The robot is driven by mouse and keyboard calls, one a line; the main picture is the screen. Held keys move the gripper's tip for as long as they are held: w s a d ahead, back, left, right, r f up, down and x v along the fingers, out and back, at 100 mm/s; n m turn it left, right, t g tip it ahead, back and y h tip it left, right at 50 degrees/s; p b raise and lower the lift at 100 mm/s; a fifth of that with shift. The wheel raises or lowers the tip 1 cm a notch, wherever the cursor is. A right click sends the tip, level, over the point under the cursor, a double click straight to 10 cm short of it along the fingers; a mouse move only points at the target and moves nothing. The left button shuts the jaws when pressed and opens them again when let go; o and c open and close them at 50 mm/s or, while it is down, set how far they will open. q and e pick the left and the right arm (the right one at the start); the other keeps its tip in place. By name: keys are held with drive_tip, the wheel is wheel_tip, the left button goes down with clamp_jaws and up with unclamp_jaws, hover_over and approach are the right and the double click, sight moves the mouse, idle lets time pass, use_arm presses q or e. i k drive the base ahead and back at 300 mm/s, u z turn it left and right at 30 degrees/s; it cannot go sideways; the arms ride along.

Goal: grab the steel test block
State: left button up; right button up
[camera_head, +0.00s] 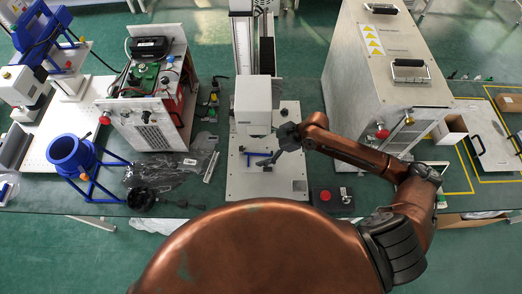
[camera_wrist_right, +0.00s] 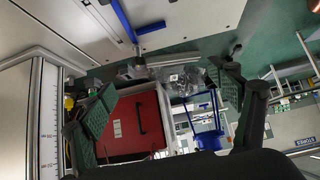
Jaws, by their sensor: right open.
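My right gripper (camera_head: 262,159) reaches in from the right, low in front of the white head of the column machine (camera_head: 252,103) and over its grey base plate (camera_head: 240,185). In the right wrist view its two green-padded fingers stand wide apart, with nothing held between them. No other clear block shows in the wrist view. My left gripper is out of view.
A red emergency-stop box (camera_head: 325,196) stands right of the base plate. A large grey cabinet (camera_head: 375,70) is behind the right arm. At left are a clear plastic bag (camera_head: 190,165), a blue ring stand (camera_head: 72,155) and an instrument box (camera_head: 150,120).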

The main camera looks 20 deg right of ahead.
sight(298, 185)
drive_tip(key=k, duration=1.5)
